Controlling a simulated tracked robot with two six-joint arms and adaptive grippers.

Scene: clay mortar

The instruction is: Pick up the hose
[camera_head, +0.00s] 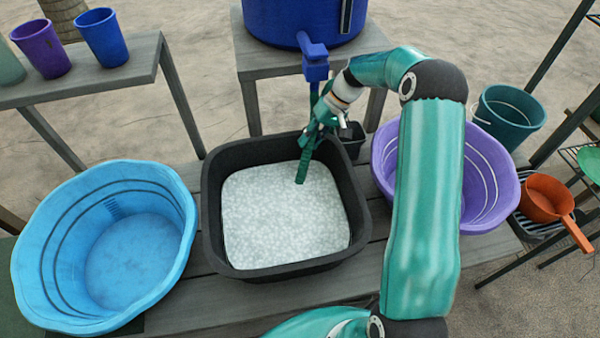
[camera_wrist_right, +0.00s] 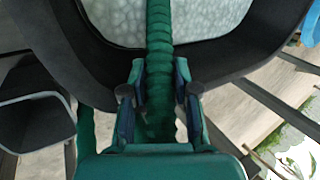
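The green ribbed hose (camera_head: 304,163) hangs from the blue tap (camera_head: 315,68) of the blue barrel. Its lower end is over the black square tub (camera_head: 212,205), which holds a pale, mottled filling. My right gripper (camera_head: 322,120) is at the hose above the tub's back rim. In the right wrist view the hose (camera_wrist_right: 159,45) runs between the two fingers of my right gripper (camera_wrist_right: 159,82). Narrow gaps show between the fingers and the hose, so the gripper looks open around it. My left gripper is not in view.
A light blue basin (camera_head: 130,255) stands left of the tub and a purple basin (camera_head: 487,185) right of it. A small black pot (camera_head: 352,140) is close behind the tub. An orange scoop (camera_head: 545,200) and a dark teal bucket (camera_head: 510,115) are at the right.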

